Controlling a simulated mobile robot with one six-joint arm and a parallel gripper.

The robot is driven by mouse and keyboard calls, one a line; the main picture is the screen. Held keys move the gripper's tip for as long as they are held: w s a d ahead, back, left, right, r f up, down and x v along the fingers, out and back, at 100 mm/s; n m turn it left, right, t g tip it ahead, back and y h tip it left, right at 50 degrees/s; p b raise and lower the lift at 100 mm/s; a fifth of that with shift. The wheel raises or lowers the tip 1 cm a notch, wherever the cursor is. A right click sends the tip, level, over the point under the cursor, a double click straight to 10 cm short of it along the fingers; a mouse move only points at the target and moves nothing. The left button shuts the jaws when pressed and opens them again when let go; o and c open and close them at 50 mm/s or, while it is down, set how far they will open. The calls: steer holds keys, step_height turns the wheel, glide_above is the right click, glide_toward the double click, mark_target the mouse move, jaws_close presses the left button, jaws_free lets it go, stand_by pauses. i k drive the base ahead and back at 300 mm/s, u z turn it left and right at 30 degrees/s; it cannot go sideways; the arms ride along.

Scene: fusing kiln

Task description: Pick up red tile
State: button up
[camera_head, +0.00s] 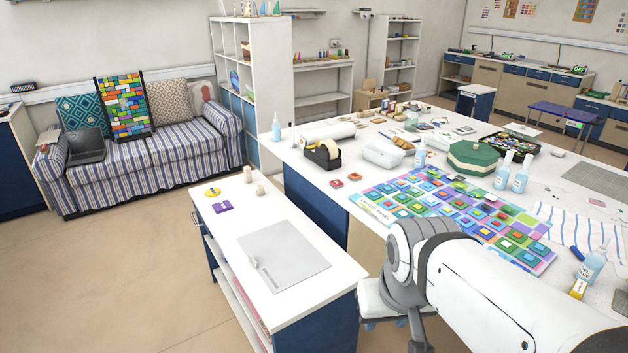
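Two small red or orange-red tiles lie side by side on the white worktable, near its front left edge. The left red tile (336,184) is a little nearer to me, and the right red tile (355,176) lies just behind it. Both look flat and lie apart from the large multicoloured tile panel (408,213) on their right. My arm reaches in from the bottom right, in front of the table. Its fingertips do not show, so I cannot see whether the gripper holds anything. Nothing touches the two red tiles.
Bottles (502,170) and a green lidded box (472,157) stand farther right. A low cabinet with a grey mat (283,256) stands in front. Floor is clear at left.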

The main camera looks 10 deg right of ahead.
mark_target(335, 183)
steer(key=z, duration=0.2)
steer(key=i, duration=0.9)
steer(key=u, duration=0.1)
steer(key=k, duration=1.25)
steer(key=z, duration=0.35)
steer(key=i, duration=1.65)
steer(key=u, duration=0.65)
